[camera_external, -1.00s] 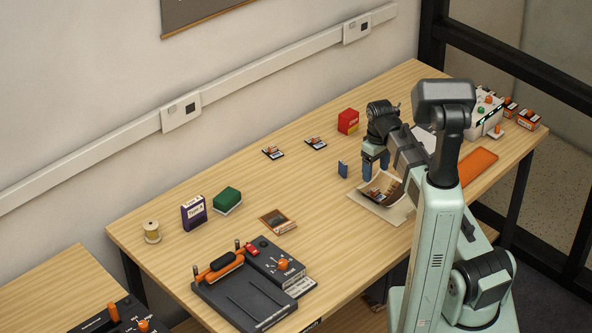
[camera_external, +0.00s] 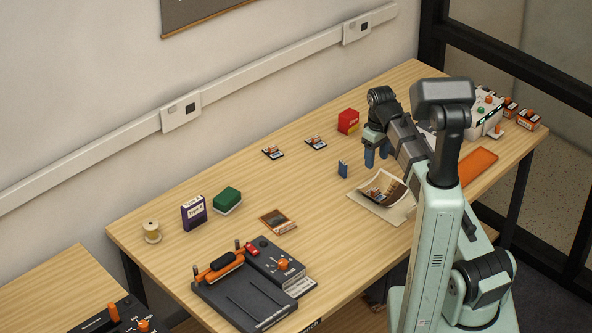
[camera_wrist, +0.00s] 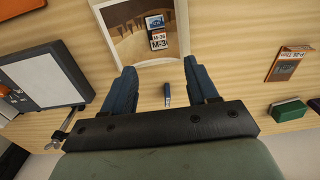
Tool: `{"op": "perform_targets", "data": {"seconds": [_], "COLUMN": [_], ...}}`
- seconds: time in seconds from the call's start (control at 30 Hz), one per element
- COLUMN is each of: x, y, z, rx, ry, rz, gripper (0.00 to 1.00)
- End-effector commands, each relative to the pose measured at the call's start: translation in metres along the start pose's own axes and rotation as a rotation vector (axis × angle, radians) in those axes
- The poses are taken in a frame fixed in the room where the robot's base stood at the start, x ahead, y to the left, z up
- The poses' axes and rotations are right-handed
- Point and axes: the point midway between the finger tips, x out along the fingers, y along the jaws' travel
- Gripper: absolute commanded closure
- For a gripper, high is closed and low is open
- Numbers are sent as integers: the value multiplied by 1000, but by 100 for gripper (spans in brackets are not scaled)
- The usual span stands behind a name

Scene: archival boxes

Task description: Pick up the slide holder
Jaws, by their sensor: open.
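I cannot tell for sure which thing is the slide holder. A flat brown-framed piece with a dark window (camera_external: 277,221) lies on the near-left tabletop; it also shows at the right of the wrist view (camera_wrist: 288,65). Two small dark pieces with pale and orange parts, one (camera_external: 273,152) and another (camera_external: 316,143), lie farther back. My gripper (camera_external: 377,155) is open and empty above the table, its blue fingers pointing down.
A curled photo (camera_external: 382,187) lies on pale paper near the gripper. A red box (camera_external: 348,121) stands behind. A green-topped block (camera_external: 227,199), purple box (camera_external: 194,212), spool (camera_external: 152,231) and dark device (camera_external: 245,290) are left. An orange tray (camera_external: 478,166) is right.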

Motion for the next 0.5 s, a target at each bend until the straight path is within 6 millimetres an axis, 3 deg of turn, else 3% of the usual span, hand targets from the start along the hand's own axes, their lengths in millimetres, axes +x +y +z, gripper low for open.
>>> {"op": "perform_targets", "data": {"seconds": [0.33,0.5], "x": [4,5], "y": [-8,-3], "z": [-3,-45], "rx": [-14,-31], "ry": [-6,-24], "rz": [-2,-9], "gripper": [43,43]}}
